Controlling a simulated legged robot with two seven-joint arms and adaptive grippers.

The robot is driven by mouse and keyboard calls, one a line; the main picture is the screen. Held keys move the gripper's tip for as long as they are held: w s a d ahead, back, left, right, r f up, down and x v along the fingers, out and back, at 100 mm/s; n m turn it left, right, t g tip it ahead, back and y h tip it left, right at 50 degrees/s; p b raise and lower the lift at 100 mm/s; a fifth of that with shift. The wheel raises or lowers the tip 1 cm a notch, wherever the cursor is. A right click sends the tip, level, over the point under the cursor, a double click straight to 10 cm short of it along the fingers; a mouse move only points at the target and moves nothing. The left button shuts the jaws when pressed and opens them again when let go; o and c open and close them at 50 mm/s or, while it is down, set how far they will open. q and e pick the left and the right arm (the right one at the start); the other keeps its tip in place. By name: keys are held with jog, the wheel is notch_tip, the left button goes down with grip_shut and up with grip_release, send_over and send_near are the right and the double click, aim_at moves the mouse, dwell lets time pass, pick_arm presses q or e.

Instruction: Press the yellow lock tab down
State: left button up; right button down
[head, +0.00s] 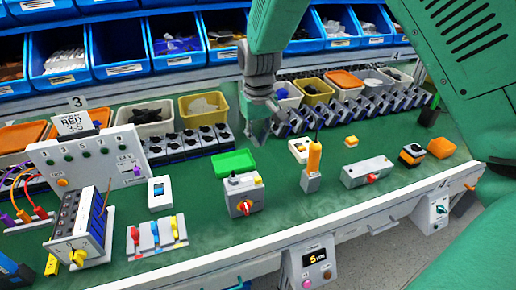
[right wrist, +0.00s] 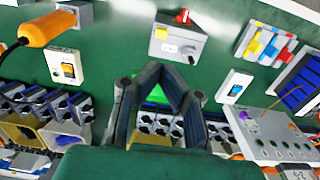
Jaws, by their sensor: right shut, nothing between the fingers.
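The switch box (head: 242,195) is a grey box on the green bench with a red rotary knob (head: 243,207) on its front. A small yellow tab (head: 258,180) sticks up at its right edge in the head view. In the right wrist view the box (right wrist: 178,45) lies beyond the fingertips, with the yellow tab (right wrist: 160,33) on its left side. My right gripper (head: 258,135) is shut and empty, above the bench and behind the box, apart from it. It also shows in the right wrist view (right wrist: 162,78). My left gripper is not in view.
A green tray (head: 232,163) lies just behind the switch box. An orange-handled tool (head: 314,158) stands to its right, and a grey box with a red button (head: 367,172) is further right. Coloured levers (head: 157,235) are at left. Bins line the back.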

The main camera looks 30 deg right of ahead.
aim_at(259, 178)
jog(key=f, duration=0.8)
jog(key=f+p, duration=0.1)
jog(key=f, duration=0.3)
jog(key=shift+d, duration=0.35)
jog(key=shift+f, duration=0.1)
jog(key=shift+a, duration=0.2)
jog(key=shift+a, duration=0.1)
